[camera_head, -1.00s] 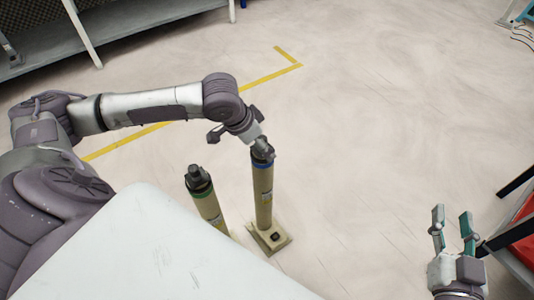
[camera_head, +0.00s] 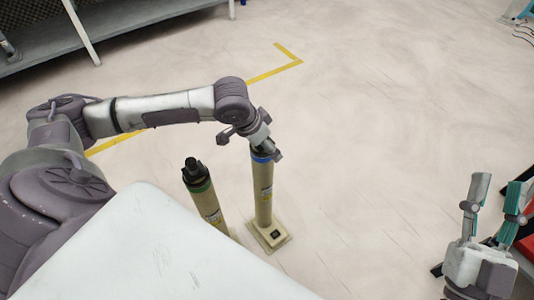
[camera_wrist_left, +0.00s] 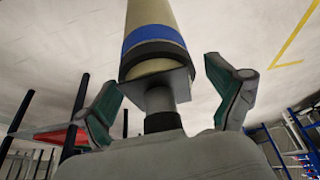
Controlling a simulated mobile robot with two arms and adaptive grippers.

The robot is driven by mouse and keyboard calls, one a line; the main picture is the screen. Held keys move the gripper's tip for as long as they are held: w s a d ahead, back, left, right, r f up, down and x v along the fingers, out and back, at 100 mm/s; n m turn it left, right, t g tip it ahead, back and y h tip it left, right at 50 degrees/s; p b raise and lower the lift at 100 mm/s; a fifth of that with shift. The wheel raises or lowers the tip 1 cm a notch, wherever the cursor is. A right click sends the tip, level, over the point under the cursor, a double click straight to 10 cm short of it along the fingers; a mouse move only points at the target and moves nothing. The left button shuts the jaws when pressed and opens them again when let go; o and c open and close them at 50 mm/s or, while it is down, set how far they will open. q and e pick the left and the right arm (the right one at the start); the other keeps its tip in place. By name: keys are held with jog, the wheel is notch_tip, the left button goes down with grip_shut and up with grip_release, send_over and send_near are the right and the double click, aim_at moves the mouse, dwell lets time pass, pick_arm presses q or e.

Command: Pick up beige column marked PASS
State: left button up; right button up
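A beige column (camera_head: 263,196) with a blue band and dark top stands upright on a square base. A second beige column (camera_head: 206,199) with a green band stands left of it, partly hidden by a white surface. Their labels are too small to read, so I cannot tell which says PASS. My left gripper (camera_head: 255,146) is at the top of the blue-banded column. In the left wrist view, its fingers (camera_wrist_left: 160,75) are spread on either side of the column's cap (camera_wrist_left: 158,90), with visible gaps. My right gripper (camera_head: 497,187) is open and empty at the lower right.
The white surface (camera_head: 160,245) fills the lower left in front of the columns. A grey shelf or bench (camera_head: 120,25) stands at the upper left. A red thing (camera_head: 527,247) is at the right edge, behind my right gripper. The floor beyond the columns is clear, with a yellow line (camera_head: 275,73).

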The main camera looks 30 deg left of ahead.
pick_arm(q)
jog(key=c, duration=1.6)
jog(key=shift+w+r, duration=0.1)
jog(key=shift+r, duration=0.05)
grip_shut()
jog(key=shift+r, duration=0.15)
